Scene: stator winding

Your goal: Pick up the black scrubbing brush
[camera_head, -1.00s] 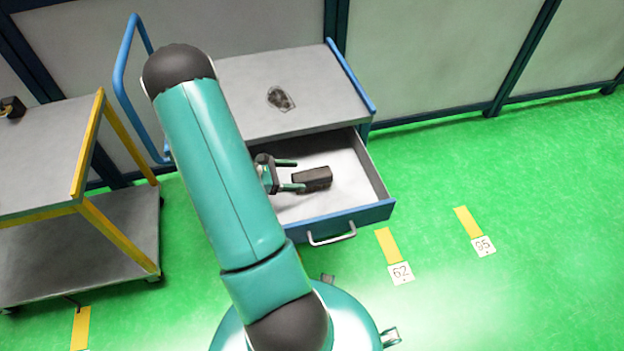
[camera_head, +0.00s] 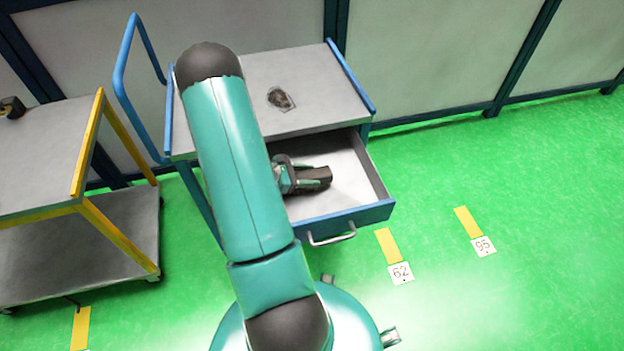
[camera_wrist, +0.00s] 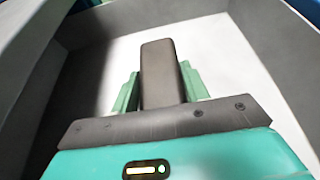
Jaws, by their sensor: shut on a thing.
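The black scrubbing brush (camera_head: 318,174) is a dark block inside the open drawer (camera_head: 352,214) of the blue-framed cart. My gripper (camera_head: 305,178) is low in the drawer, with its fingers shut on the brush's left part. In the wrist view the brush (camera_wrist: 160,72) stretches forward between the two green fingers of my gripper (camera_wrist: 160,92). The brush's near end is hidden by the gripper body. Whether it touches the drawer floor is not clear.
A small dark object (camera_head: 281,98) lies on the cart top (camera_head: 310,110). The drawer walls enclose the gripper closely. A yellow-edged trolley (camera_head: 45,150) stands at left. Green floor is open at right.

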